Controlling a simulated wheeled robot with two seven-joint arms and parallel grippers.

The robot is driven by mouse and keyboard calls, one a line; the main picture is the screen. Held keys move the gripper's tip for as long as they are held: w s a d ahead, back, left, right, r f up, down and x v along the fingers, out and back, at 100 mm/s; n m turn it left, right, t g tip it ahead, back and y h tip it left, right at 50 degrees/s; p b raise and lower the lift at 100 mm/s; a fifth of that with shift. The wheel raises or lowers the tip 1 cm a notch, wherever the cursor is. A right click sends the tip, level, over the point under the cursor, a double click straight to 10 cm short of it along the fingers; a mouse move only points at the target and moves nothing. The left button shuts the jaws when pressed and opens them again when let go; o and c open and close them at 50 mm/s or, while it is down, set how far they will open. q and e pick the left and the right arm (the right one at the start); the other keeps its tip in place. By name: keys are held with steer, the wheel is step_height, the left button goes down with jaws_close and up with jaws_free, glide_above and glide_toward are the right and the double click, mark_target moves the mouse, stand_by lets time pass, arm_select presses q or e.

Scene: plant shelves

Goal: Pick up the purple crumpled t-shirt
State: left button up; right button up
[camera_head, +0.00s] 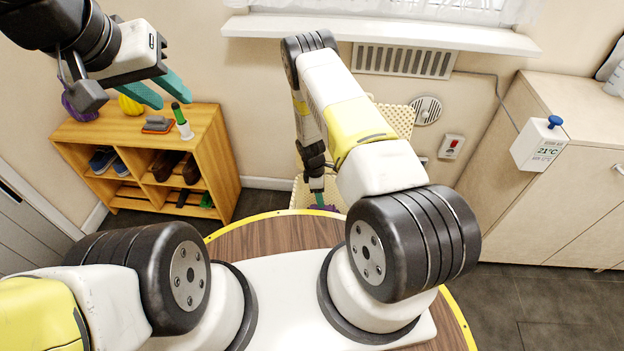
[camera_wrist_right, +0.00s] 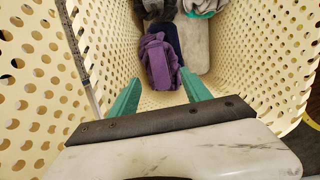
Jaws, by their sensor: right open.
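The purple crumpled t-shirt (camera_wrist_right: 158,60) lies at the bottom of a cream perforated basket (camera_wrist_right: 285,65), touching dark cloth. A bit of purple shows below my right gripper (camera_head: 318,196) in the head view, mostly hidden by my arm and the table edge. In the right wrist view, my right gripper (camera_wrist_right: 160,77) reaches down into the basket with its teal fingers apart and nothing between them. The shirt lies beyond the fingertips. My left gripper (camera_head: 175,101) is raised at the upper left, its teal fingers apart and empty, in front of a wooden shelf.
Grey and dark clothes (camera_wrist_right: 200,6) lie at the basket's far end. The wooden shelf (camera_head: 215,135) holds shoes, a green-handled brush (camera_head: 182,122) and a yellow object (camera_head: 130,105). The basket walls stand close around my right gripper. A cabinet (camera_head: 560,160) stands at right.

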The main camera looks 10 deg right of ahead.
steer(key=shift+d+f, duration=0.25)
steer(key=shift+f, duration=1.75)
steer(key=shift+d+f, duration=0.2)
steer(key=shift+f, duration=1.75)
steer(key=shift+f, duration=0.25)
jaws_close()
steer(key=shift+w, duration=0.1)
